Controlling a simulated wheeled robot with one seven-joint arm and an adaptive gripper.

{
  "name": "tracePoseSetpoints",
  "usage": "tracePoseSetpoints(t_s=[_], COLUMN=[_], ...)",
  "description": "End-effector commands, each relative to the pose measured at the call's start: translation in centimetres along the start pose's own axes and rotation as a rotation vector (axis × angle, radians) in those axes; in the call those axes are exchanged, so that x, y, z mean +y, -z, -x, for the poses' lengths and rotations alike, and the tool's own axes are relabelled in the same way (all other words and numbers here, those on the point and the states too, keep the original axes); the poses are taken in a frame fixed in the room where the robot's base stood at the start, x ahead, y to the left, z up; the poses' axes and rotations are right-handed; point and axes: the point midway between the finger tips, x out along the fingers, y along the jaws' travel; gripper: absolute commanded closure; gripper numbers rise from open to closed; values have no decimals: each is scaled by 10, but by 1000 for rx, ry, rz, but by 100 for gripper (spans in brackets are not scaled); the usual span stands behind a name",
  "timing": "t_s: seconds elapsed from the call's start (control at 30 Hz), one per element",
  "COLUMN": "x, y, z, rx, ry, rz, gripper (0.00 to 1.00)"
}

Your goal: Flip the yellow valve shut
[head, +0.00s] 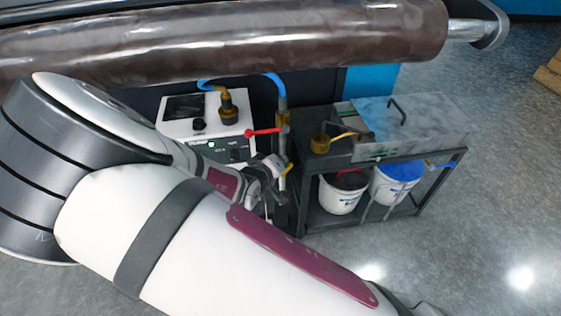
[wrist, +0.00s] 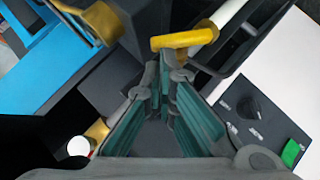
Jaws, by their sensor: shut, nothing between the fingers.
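In the wrist view, a yellow valve handle (wrist: 185,40) lies crosswise just beyond the tips of my gripper (wrist: 164,75). The fingers are shut and empty, close to the handle; I cannot tell whether they touch it. In the head view, my gripper (head: 268,180) is beside the upright pipe, below a red valve handle (head: 264,132). A small bit of yellow handle (head: 288,169) shows by the fingers; the rest is hidden behind my gripper.
A white control box (head: 205,118) stands left of the pipe, with a blue hose (head: 262,77) above. To the right, a dark cart (head: 310,195) carries a metal tank (head: 425,120) and two buckets. A large brown roll (head: 220,40) spans overhead.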

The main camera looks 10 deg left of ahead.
Motion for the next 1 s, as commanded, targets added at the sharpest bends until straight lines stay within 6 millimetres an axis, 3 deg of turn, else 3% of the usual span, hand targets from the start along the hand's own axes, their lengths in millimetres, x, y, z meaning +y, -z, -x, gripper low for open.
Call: tracePoseSetpoints(t_s=[1.0], x=[19], y=[-12], z=[-11], rx=[-4], ry=[306], rz=[-308], gripper=[100])
